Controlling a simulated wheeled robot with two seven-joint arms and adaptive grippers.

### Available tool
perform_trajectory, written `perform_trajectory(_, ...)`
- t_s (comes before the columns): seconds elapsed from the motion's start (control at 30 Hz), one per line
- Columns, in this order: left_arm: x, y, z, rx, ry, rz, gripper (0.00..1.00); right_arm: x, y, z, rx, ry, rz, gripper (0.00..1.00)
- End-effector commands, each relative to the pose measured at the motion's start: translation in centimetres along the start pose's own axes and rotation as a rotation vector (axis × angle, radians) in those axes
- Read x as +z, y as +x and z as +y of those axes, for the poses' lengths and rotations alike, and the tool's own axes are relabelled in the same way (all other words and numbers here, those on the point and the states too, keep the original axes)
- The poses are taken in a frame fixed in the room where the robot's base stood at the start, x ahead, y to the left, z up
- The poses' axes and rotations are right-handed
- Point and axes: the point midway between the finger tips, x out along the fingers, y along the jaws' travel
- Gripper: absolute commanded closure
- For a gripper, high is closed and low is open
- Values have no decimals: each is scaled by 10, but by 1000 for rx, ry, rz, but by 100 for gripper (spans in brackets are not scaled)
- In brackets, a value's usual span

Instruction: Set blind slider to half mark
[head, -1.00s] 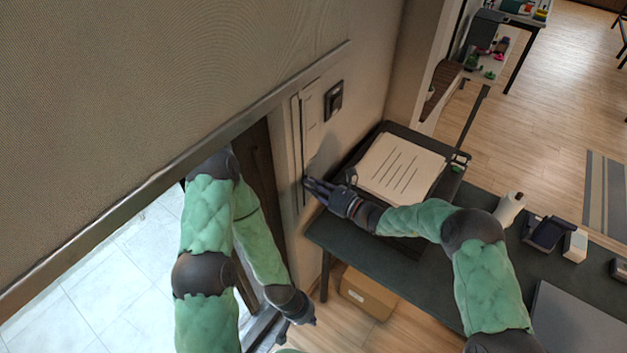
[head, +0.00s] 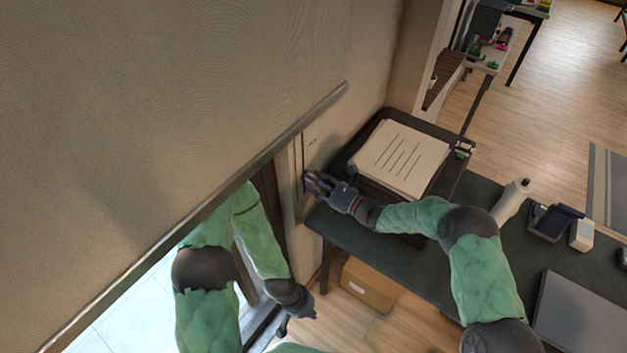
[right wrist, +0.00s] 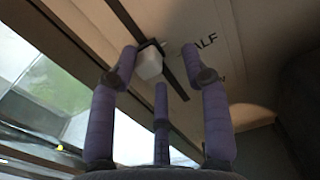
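The grey-brown blind (head: 180,110) hangs over the window with its metal bottom rail (head: 215,210) slanting across the head view. The slider track (head: 301,160) runs down the wall panel beside the window. In the right wrist view, the white slider knob (right wrist: 150,63) sits on its dark track, near a printed label reading "ALF" (right wrist: 206,41), its start covered by a finger. My right gripper (head: 312,181) is at the track, its fingers spread around the knob without visibly gripping it. My left gripper (head: 302,306) hangs low by the window frame; its finger opening is unclear.
A dark table (head: 415,255) stands right of the track, bearing a black tray (head: 457,165) with papers (head: 402,158), a white bottle (head: 511,201) and small boxes. A cardboard box (head: 368,287) is on the floor beneath. Open floor lies at the upper right.

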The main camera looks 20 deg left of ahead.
Motion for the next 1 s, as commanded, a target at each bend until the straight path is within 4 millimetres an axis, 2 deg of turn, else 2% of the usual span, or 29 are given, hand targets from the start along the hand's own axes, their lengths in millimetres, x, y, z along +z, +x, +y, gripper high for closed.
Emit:
perform_trajectory(0.03, -1, 1, 0, 0, 0, 2, 100, -18, -2, 12, 13, 21, 28, 55)
perform_trajectory(0.73, 1, 1, 0, 0, -1, -3, 100, -6, -1, 5, 7, 6, 11, 55)
perform_trajectory(0.87, 1, 1, 0, 0, -1, -3, 100, -5, -13, 4, 5, 6, 10, 55)
perform_trajectory(1.0, 1, 1, 0, 0, -1, -3, 100, -6, -38, 3, 3, 8, 12, 55)
